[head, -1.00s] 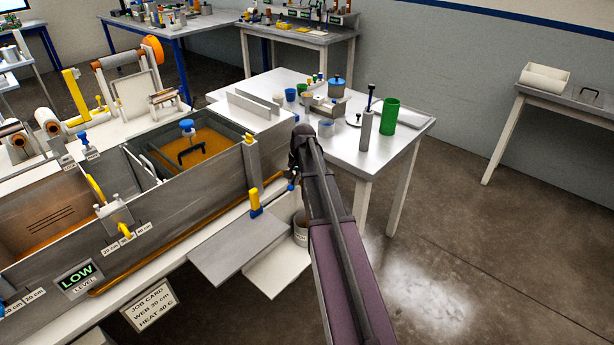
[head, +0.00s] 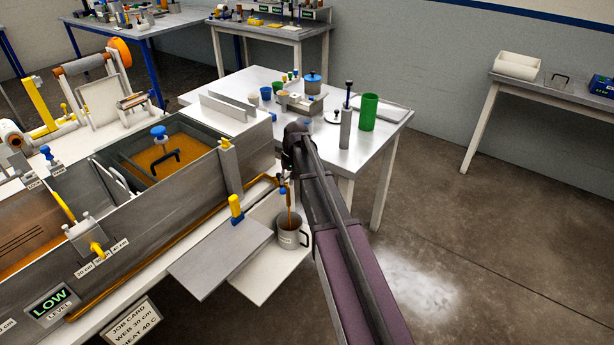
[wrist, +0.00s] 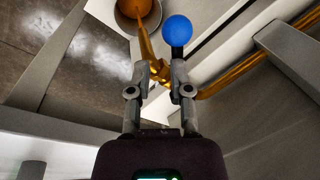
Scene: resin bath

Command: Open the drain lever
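The drain lever, a blue ball knob on a short black stem (wrist: 178,28), stands by the brass drain valve (wrist: 158,70) in the wrist view. My gripper (wrist: 159,66) has its fingers apart, with the valve between or just beyond them. The right fingertip is at the knob's stem; I cannot tell whether it touches. Amber resin (head: 290,209) runs from the drain into a grey mug (head: 291,238). The mug also shows in the wrist view (wrist: 122,22). In the head view my arm hides most of the gripper.
The steel resin tank (head: 160,215) is on the left, its sign (head: 50,303) reading LOW. A flat grey plate (head: 218,258) juts out near the mug. A white table (head: 375,140) with pots and a green cup (head: 368,112) stands behind my arm. Floor to the right is clear.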

